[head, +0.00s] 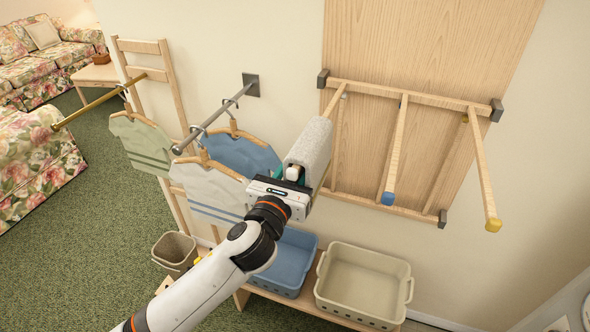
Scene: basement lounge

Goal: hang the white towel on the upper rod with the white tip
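The white towel (311,143) is a thick, folded strip at the near part of the leftmost wooden rod (336,98) on the wall rack. It appears to lie over that rod, hiding most of it. A small white end, probably the rod's tip (293,172), shows at the towel's near end. My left gripper (290,175) is right at this end, with teal parts on both sides of the white piece. I cannot tell whether its fingers are apart or closed on the towel. My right gripper is not in view.
The rack also has a blue-tipped rod (396,150) and a yellow-tipped rod (482,170). A metal rod (216,115) with hanging shirts is close on the left. A blue basket (288,262) and a cream basket (363,283) stand below on a bench.

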